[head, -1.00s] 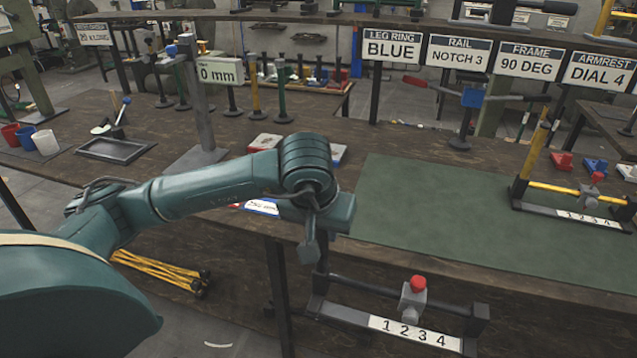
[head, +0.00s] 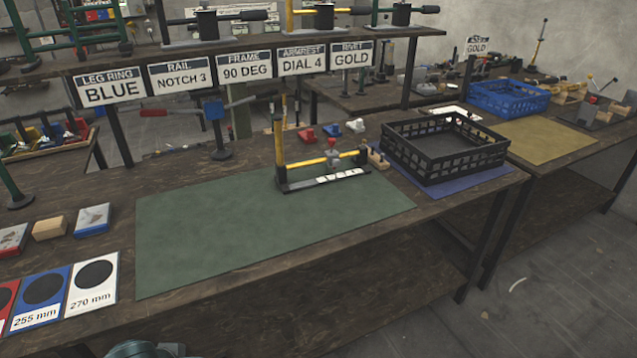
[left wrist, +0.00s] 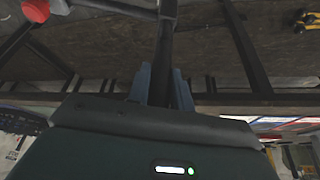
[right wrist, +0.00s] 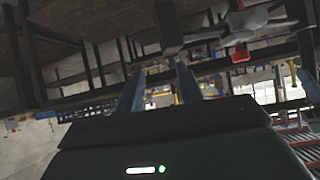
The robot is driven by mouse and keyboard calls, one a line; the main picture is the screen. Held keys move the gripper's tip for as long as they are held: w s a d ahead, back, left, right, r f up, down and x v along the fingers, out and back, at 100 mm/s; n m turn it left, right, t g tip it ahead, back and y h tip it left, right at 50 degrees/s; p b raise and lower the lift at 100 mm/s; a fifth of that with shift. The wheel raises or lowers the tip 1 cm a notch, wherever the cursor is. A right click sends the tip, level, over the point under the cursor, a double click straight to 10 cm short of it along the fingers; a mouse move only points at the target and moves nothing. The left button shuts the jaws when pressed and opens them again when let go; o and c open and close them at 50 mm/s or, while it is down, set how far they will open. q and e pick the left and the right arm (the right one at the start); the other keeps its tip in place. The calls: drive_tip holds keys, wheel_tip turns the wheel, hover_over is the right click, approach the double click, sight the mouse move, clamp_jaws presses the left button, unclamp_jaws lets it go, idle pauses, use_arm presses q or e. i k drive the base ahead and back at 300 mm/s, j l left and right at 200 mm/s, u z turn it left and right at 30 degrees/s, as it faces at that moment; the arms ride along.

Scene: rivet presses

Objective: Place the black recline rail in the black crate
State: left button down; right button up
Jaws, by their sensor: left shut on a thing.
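The black crate (head: 440,178) stands empty-looking on a blue mat at the right end of the bench in the head view. My left gripper (left wrist: 160,88) is shut on a dark bar of the black recline rail (left wrist: 166,40). The rail's red knob (left wrist: 36,9) shows at the upper left of the left wrist view. The held rail is outside the head view. My right gripper (right wrist: 160,82) is open, with nothing between its fingers. A dark rail with a grey slider and red knob (right wrist: 240,52) shows beyond it.
A yellow rail (head: 322,165) with a numbered base stands on the green mat (head: 230,232), left of the crate. Small red, blue and white blocks lie behind it. A blue crate (head: 508,98) stands on the farther bench. Open floor (head: 560,270) lies at right.

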sight(429, 146)
drive_tip(key=i+l+z, duration=0.1)
drive_tip(key=l+z, duration=0.2)
drive_tip(key=i+l+z, duration=0.15)
drive_tip(key=l+z, duration=0.15)
drive_tip(key=i+l+z, duration=0.15)
drive_tip(key=l, duration=0.2)
drive_tip(key=i+l+z, duration=0.1)
drive_tip(key=i+l, duration=0.7)
drive_tip(key=l, duration=0.15)
drive_tip(key=l+z, duration=0.05)
